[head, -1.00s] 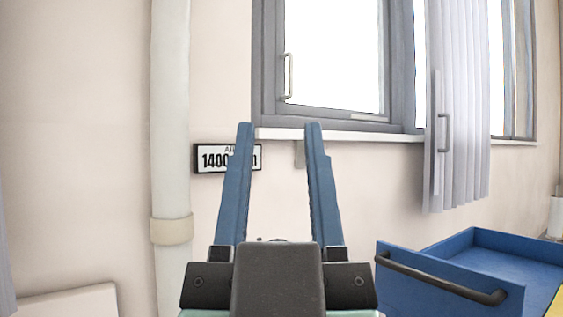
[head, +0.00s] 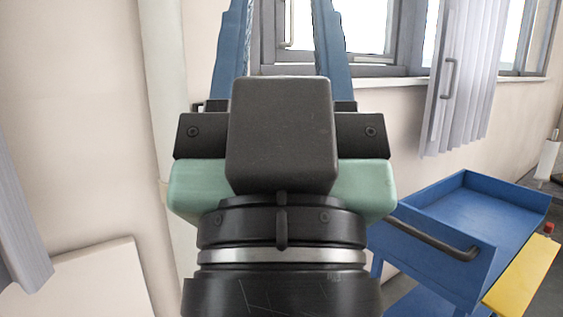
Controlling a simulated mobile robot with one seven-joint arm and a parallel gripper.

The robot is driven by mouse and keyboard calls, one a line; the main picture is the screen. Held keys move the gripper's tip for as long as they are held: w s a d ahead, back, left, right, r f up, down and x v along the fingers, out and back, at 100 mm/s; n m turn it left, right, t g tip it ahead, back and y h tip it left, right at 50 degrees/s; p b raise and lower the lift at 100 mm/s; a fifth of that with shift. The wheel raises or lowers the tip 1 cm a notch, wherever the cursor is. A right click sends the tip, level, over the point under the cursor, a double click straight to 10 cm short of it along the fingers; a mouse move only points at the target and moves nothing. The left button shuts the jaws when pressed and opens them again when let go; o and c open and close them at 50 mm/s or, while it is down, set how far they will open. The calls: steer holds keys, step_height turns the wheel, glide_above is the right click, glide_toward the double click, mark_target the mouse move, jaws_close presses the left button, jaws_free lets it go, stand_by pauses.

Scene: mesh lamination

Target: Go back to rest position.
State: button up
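My gripper (head: 282,12) stands upright in the middle of the head view, close to the camera. Its two blue fingers are spread wide apart, with only wall and window visible between them. The fingertips run off the top edge of the view. The dark gripper body and the green-and-black wrist below it fill the lower middle and hide what lies behind them.
A blue cart (head: 470,218) with a dark handle stands at the lower right, with a yellow panel (head: 522,275) beside it. A window (head: 365,30) and a grey curtain (head: 465,80) are behind. A pale pipe (head: 163,85) runs down the wall. A white panel (head: 85,285) is lower left.

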step_height(320, 180, up, 31)
steer(key=p, duration=2.8)
steer(key=shift+f, duration=0.2)
steer(key=shift+f, duration=0.1)
